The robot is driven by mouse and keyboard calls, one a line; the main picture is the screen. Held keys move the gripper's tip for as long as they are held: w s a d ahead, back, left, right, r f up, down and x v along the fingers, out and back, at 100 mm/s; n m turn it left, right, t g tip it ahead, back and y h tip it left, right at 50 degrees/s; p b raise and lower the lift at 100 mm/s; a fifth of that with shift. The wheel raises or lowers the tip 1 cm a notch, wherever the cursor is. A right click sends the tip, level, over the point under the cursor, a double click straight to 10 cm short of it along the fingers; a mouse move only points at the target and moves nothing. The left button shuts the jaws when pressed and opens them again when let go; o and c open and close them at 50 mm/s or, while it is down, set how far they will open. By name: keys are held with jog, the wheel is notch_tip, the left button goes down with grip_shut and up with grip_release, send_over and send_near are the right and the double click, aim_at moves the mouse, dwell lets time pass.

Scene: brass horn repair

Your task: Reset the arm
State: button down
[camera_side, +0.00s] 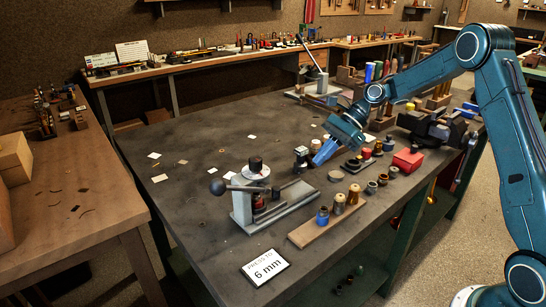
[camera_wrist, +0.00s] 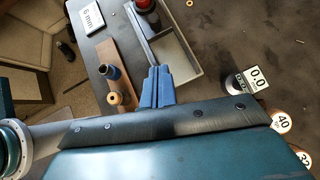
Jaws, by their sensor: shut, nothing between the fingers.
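My teal arm reaches in from the right in the side view. My gripper (camera_side: 318,160) points down and to the left over the middle of the dark workbench (camera_side: 205,155), beside a small dark gauge-like block (camera_side: 300,158). In the wrist view the blue fingers of my gripper (camera_wrist: 158,72) are together, with nothing between them. They appear over the edge of a grey metal tray (camera_wrist: 180,55). Whether the fingertips touch anything cannot be told.
A lever press (camera_side: 262,200) stands front left of my gripper. A wooden strip (camera_side: 325,222) holds several small cylinders. A "PRESS TO 6 mm" sign (camera_side: 265,267) lies at the front. A red box (camera_side: 407,160) and a dark vise (camera_side: 435,128) stand right. The bench's left is mostly clear.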

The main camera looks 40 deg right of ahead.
jog(key=shift+v, duration=1.2)
jog(key=s+a+r+n+t+h, duration=0.1)
jog(key=s+a+r+n+h, duration=0.25)
jog(key=s+r+n, duration=0.25)
jog(key=s+a+r+n+h, duration=0.2)
jog(key=s+a+r+n, duration=0.25)
jog(key=s, duration=0.25)
jog(key=s+d+n+t+h, duration=0.1)
jog(key=s+n+t+h, duration=0.1)
jog(key=s+n, duration=0.8)
jog(key=s+h, duration=0.1)
jog(key=s, duration=0.6)
jog(key=shift+d+f, duration=0.15)
jog(key=shift+d, duration=0.15)
